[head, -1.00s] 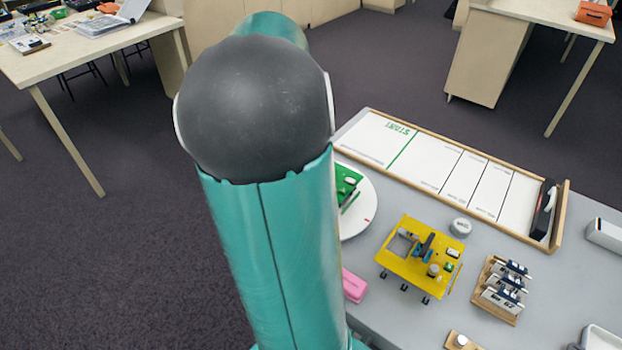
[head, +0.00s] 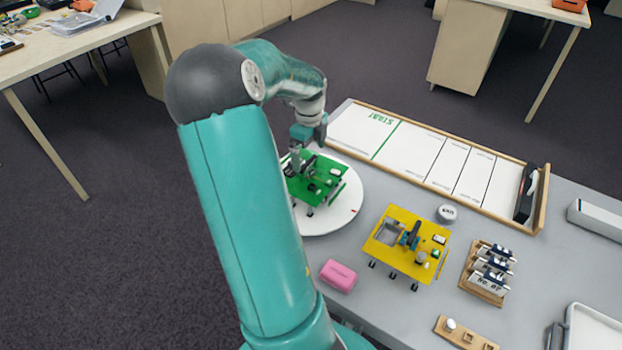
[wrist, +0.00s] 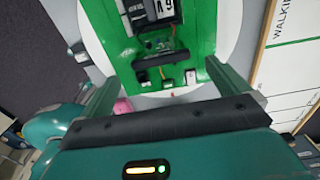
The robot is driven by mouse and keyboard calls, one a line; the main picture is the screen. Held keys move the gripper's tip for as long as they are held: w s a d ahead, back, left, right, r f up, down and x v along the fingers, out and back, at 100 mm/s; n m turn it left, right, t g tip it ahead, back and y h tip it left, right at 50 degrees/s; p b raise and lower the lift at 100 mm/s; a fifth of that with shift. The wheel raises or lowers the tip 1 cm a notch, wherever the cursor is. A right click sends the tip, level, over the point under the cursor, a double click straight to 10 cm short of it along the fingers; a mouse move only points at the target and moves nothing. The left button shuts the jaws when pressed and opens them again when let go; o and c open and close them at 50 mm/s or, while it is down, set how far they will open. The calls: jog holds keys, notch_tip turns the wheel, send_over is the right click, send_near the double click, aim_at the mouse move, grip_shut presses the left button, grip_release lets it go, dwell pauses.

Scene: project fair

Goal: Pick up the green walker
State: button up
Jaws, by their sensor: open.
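The green walker (head: 322,187) is a flat green board with small parts on top and short dark legs. It stands on a round white turntable (head: 345,213) at the table's left end. Whether the fingers touch the board I cannot tell. My arm hides the walker's left part in the head view.
A yellow walker (head: 408,245) stands right of the turntable, with a pink block (head: 338,275) and a round white piece (head: 446,213) near it. A wood-framed track (head: 410,158) runs along the back. A wooden rack (head: 484,283) stands at right.

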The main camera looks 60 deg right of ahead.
aim_at(309, 162)
notch_tip(309, 162, down, 5)
jog(key=shift+f, duration=0.1)
jog(key=shift+w, duration=0.1)
jog(key=shift+c, duration=0.4)
jog(key=shift+d, duration=0.1)
jog(key=c, duration=1)
